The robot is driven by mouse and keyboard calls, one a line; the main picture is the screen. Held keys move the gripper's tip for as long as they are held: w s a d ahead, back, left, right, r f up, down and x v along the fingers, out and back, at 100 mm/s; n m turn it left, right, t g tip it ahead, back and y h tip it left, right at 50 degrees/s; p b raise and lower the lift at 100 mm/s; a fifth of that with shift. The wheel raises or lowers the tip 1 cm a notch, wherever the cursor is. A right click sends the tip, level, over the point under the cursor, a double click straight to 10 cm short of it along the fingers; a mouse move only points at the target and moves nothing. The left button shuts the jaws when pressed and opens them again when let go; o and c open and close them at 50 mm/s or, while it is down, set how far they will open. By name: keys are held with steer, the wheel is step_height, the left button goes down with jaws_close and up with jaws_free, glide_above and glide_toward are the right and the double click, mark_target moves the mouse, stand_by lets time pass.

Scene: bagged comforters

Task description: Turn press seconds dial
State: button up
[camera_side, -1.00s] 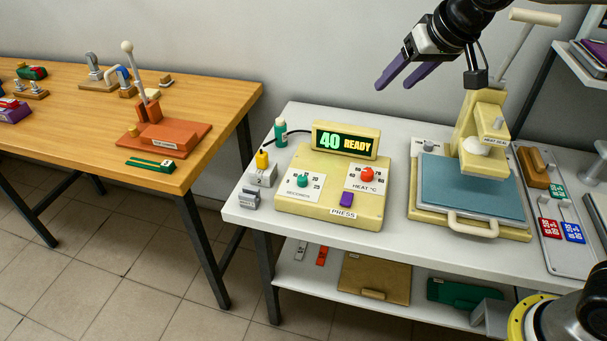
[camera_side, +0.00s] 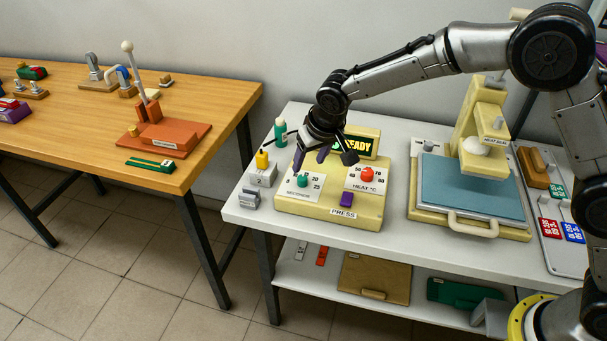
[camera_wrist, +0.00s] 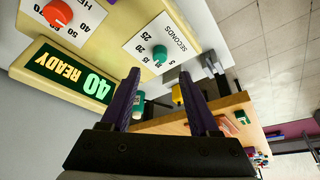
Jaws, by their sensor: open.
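The green seconds dial (camera_side: 302,181) sits on a white scale plate at the left of the cream control box (camera_side: 330,211). In the wrist view the dial (camera_wrist: 160,53) lies beyond the fingertips, a little left of the gap between them. My gripper (camera_side: 309,165), with purple fingers, is open and empty above the back of the dial, apart from it as the wrist view shows. In the wrist view the gripper (camera_wrist: 163,88) has its fingers spread wide. The display (camera_side: 357,144) reads READY and is partly hidden by my wrist; the wrist view shows 40 READY (camera_wrist: 68,74).
The red heat dial (camera_side: 367,174) and purple press button (camera_side: 346,199) are on the same box. A green bottle (camera_side: 280,132) and a yellow-topped grey block (camera_side: 262,170) stand just left of it. The heat press (camera_side: 470,190) is at right.

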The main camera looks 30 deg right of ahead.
mark_target(302, 178)
steer(key=x, duration=0.7)
steer(key=shift+w+f, duration=0.15)
steer(key=shift+f, duration=0.1)
jaws_close()
